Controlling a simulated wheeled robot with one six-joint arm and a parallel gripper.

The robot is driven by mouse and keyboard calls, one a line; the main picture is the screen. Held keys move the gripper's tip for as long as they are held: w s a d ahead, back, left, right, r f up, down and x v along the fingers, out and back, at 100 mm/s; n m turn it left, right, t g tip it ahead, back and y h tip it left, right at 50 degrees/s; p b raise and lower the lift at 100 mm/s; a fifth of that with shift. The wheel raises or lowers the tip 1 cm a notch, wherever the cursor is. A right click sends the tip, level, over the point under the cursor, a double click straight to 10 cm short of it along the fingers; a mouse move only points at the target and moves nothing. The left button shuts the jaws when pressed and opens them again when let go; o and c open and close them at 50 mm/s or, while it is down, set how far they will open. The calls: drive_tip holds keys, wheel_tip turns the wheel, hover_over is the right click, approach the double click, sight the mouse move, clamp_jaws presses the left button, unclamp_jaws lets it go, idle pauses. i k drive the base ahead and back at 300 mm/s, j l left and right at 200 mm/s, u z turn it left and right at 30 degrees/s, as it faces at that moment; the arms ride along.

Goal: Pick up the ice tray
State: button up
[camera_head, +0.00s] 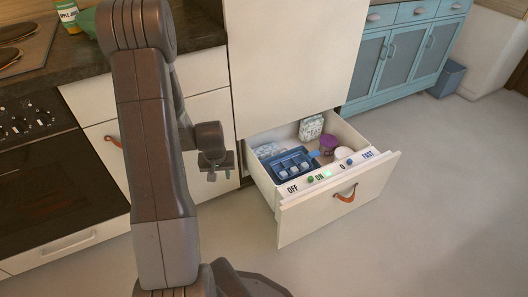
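The ice tray (276,168) is dark blue with pale cubes in its compartments. It lies in the left part of an open freezer drawer (335,205), and a lighter blue piece sticks out at its right end. My gripper (220,175) hangs to the left of the drawer, in front of the white cabinet. It points down, its two short fingers look apart, and nothing shows between them. It is clear of the tray.
The drawer also holds a purple tub (329,143), a white round container (343,153) and patterned packs (311,127). Its front has a leather pull (346,194) and control labels. A counter and oven (55,190) stand left. The floor to the right is clear.

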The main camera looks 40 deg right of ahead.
sight(285, 163)
drive_tip(key=l+u, duration=0.1)
drive_tip(key=l, duration=0.3)
drive_tip(key=k+l+u, duration=0.15)
drive_tip(key=l, duration=0.2)
drive_tip(key=k+l+u, duration=0.1)
drive_tip(key=l, duration=0.3)
drive_tip(key=k+l+u, duration=0.15)
drive_tip(key=l, duration=0.2)
drive_tip(key=k+l+u, duration=0.1)
drive_tip(key=l, duration=0.25)
drive_tip(key=k+l+u, duration=0.1)
drive_tip(key=l, duration=0.25)
drive_tip(key=k+l, duration=0.15)
drive_tip(key=l, duration=0.2)
drive_tip(key=k+l, duration=0.15)
drive_tip(key=l, duration=0.15)
